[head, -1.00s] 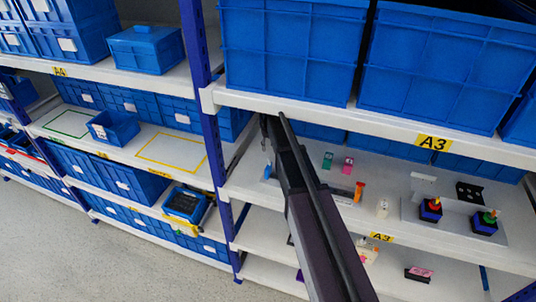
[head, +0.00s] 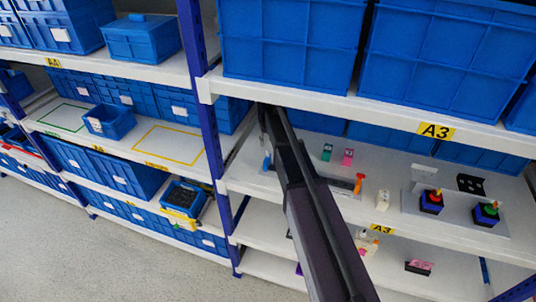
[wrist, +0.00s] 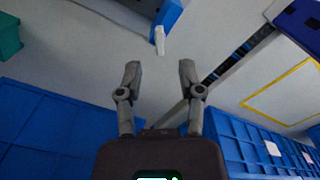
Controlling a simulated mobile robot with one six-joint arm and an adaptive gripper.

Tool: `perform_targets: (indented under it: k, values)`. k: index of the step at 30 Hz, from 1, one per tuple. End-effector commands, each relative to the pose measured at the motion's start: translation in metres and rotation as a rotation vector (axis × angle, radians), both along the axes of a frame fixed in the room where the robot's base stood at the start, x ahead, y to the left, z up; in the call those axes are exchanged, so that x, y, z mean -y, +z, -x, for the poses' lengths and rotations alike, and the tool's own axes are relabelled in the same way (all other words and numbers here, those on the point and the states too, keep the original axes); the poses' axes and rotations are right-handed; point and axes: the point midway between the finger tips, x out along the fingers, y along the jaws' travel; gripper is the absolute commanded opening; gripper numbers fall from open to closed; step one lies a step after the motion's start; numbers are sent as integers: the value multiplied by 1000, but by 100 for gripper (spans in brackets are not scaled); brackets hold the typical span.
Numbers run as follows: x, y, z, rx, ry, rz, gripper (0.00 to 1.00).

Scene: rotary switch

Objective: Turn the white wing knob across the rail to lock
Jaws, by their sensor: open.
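The white wing knob (wrist: 160,40) shows at the top of the wrist view. It stands out from the edge of a blue body (wrist: 168,16), which is cut off by the frame. My gripper (wrist: 160,68) is open and empty, its two grey fingers apart. In the picture the knob lies just beyond the gap between the fingertips, apart from both. In the head view a small blue part (head: 267,162) shows left of my arm on the middle shelf; the knob cannot be made out there.
A teal block (wrist: 10,38) is at the wrist view's left. On the middle shelf (head: 350,205) are green (head: 327,152) and pink (head: 347,157) blocks, an orange-topped part (head: 359,184) and two blue switch boxes (head: 431,203). Big blue crates (head: 290,45) stand above. A blue upright (head: 200,90) is left.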

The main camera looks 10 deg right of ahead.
Motion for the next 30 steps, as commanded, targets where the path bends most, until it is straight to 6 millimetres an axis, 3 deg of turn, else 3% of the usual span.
perform_targets:
  k: [15, 30]
  values:
    - [0, -42, 0, 0, 0, 0, 49]
    - [0, -53, 0, 0, 0, 0, 49]
